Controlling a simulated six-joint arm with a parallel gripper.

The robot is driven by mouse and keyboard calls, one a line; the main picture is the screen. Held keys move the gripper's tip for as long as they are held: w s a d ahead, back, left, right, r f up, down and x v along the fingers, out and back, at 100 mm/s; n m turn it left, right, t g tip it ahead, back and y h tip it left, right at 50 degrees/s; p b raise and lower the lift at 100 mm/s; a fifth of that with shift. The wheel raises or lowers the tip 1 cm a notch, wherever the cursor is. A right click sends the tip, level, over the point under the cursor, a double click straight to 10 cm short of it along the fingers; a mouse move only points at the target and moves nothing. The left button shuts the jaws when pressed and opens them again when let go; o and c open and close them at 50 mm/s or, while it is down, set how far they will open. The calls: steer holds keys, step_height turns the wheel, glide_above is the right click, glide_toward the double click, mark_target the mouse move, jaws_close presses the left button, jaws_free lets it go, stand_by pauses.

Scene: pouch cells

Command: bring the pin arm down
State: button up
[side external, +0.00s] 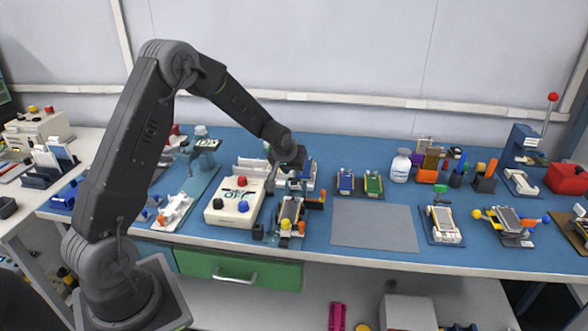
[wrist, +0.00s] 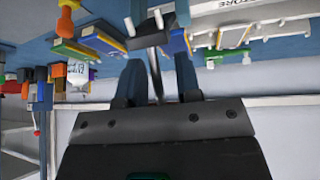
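My gripper (side external: 293,172) is low over a small fixture (side external: 289,228) near the front of the blue bench, just right of the white box with buttons. In the wrist view, my gripper's two dark fingers (wrist: 158,80) stand apart. A thin dark rod (wrist: 153,62) shows between them, with a gap on each side; it may be the pin arm, but I cannot tell for sure.
A grey mat (side external: 374,225) on the right is bare. Blue and green modules (side external: 372,183) and a white bottle (side external: 400,166) stand behind it. A green drawer (side external: 238,271) is below the bench.

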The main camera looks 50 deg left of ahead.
steer(key=o, duration=1.1)
steer(key=shift+d, duration=0.1)
steer(key=shift+o, duration=0.2)
steer(key=v, duration=1.3)
steer(key=shift+r, duration=0.35)
steer(key=shift+s, duration=0.15)
